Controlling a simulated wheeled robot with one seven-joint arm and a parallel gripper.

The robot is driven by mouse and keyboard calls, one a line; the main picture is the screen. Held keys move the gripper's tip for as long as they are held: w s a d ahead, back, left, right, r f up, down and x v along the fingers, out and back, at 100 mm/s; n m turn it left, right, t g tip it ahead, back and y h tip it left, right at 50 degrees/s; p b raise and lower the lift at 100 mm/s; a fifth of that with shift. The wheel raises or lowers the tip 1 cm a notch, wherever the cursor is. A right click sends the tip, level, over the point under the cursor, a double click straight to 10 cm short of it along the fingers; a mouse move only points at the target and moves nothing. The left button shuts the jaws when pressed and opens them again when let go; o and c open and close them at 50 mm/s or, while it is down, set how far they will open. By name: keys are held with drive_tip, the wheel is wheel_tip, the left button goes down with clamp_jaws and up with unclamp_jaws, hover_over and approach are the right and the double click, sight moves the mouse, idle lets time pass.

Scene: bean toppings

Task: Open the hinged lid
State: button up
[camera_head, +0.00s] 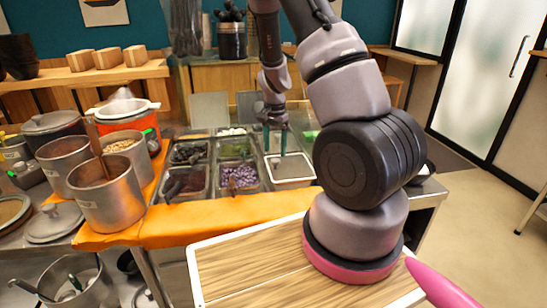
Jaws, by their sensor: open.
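The topping station (213,196) stands in the middle of the view with several metal bins. At its right front is a pale-rimmed rectangular piece (294,184) with a grey, glassy middle. It lies flat and may be a closed lid, but I cannot tell for certain. Upright translucent panels stand behind the bins, one at the back left (208,109); they look like raised lids. My gripper (276,143) points down above the pale-rimmed piece, near its back part. Its two dark green fingers are apart with nothing seen between them. Whether a fingertip touches anything is unclear.
Steel pots (105,193) and an orange pot with a white strainer (125,108) crowd the left side. An orange counter strip (220,218) runs along the front. My arm hides the station's right end. Open floor (480,215) lies at right.

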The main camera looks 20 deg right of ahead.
sight(275, 160)
drive_tip(key=shift+d+f, duration=0.1)
drive_tip(key=shift+f, duration=1.9)
clamp_jaws()
